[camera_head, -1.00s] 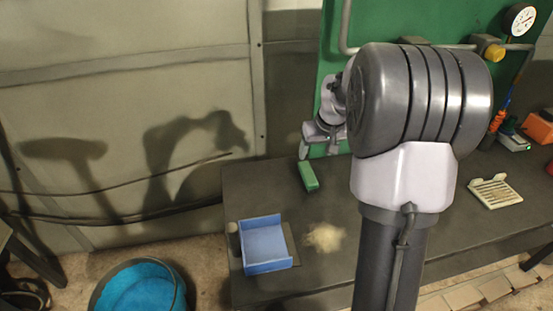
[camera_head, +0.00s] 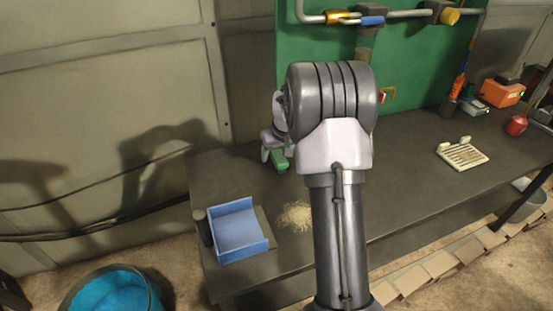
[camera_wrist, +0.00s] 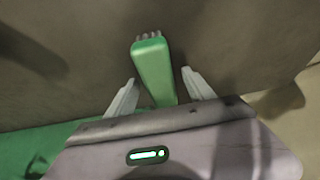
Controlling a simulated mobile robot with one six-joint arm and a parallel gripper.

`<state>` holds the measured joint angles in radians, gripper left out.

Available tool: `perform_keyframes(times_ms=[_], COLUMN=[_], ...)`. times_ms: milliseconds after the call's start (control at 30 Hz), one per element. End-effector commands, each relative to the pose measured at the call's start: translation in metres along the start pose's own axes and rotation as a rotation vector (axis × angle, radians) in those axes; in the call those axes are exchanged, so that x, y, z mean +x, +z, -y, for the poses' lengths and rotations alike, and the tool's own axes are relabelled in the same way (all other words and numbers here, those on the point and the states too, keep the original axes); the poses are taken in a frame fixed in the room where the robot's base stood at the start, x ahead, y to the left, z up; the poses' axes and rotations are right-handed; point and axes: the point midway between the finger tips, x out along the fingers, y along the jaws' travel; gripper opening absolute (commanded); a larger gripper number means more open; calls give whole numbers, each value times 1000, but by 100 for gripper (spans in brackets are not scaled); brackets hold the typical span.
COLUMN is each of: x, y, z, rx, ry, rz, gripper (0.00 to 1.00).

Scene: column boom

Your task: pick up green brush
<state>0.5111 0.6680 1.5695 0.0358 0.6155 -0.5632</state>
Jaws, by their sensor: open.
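The green brush (camera_wrist: 153,70) lies on the dark bench between the two fingers of my gripper (camera_wrist: 157,92) in the wrist view. Its bristle end points away from my gripper, and there are gaps between the brush and both fingers. In the head view the brush (camera_head: 279,161) shows as a small green piece, partly hidden by my gripper (camera_head: 273,155). My gripper is open and low over the back left part of the bench.
A blue open tray (camera_head: 237,232) stands at the bench's front left corner, with a pale pile of crumbs (camera_head: 296,215) to its right. A white rack (camera_head: 463,154) lies to the right. A blue-lined bucket (camera_head: 112,293) is on the floor. A green panel (camera_head: 420,75) rises behind.

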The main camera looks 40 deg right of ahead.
Motion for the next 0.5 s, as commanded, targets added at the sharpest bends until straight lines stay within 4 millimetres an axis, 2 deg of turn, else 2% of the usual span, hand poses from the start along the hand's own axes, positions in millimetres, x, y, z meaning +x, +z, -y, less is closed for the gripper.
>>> perform_keyframes(times_ms=[500], x=[5], y=[2], z=[0], rx=[0], ry=[0], rz=[1], gripper=[62])
